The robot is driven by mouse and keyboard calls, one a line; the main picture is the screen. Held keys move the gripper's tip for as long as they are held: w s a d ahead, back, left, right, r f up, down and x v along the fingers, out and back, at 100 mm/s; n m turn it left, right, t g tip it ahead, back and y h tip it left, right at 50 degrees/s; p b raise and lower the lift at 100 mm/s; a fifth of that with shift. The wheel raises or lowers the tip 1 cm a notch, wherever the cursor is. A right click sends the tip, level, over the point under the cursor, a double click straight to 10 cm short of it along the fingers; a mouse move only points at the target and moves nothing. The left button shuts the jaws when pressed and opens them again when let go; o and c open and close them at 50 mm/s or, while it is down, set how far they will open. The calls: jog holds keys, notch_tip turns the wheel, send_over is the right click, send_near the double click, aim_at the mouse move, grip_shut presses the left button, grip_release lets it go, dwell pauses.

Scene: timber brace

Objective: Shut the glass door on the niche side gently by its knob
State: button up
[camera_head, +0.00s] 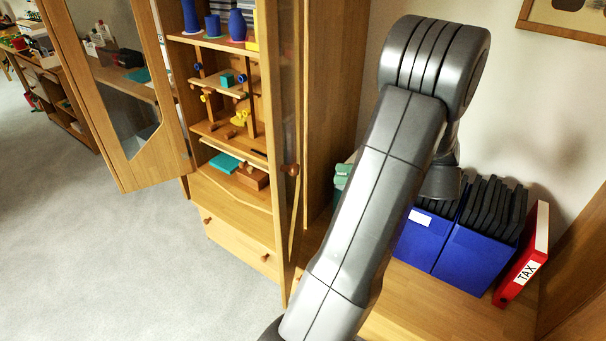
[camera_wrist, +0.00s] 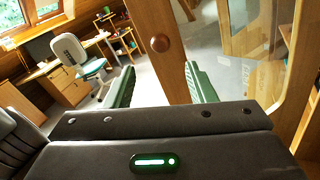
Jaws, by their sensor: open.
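The niche-side glass door (camera_head: 291,80) stands open, seen nearly edge-on in the head view, with its round brown knob (camera_head: 290,169) low on the frame. In the wrist view the door's wooden frame (camera_wrist: 150,20) runs down behind my fingers, with glass to its right. The knob (camera_wrist: 160,43) shows just beyond and above the gap between the fingertips. My gripper (camera_wrist: 162,80) has two green fingers spread apart with nothing between them. The knob looks apart from both fingers. In the head view my arm mostly hides the gripper.
The other glass door (camera_head: 113,90) stands open at the left. Cabinet shelves hold blue vases (camera_head: 213,25) and toys. Blue file boxes (camera_head: 470,255) and a red TAX binder (camera_head: 523,258) stand in the niche by my arm. The grey floor (camera_head: 110,250) is clear at left.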

aim_at(299, 169)
jog(key=a, duration=0.3)
jog(key=w+a, duration=0.1)
jog(key=a, duration=0.3)
jog(key=w+a, duration=0.1)
jog(key=a, duration=0.2)
jog(key=shift+a, duration=0.3)
grip_shut()
jog(key=shift+a, duration=0.1)
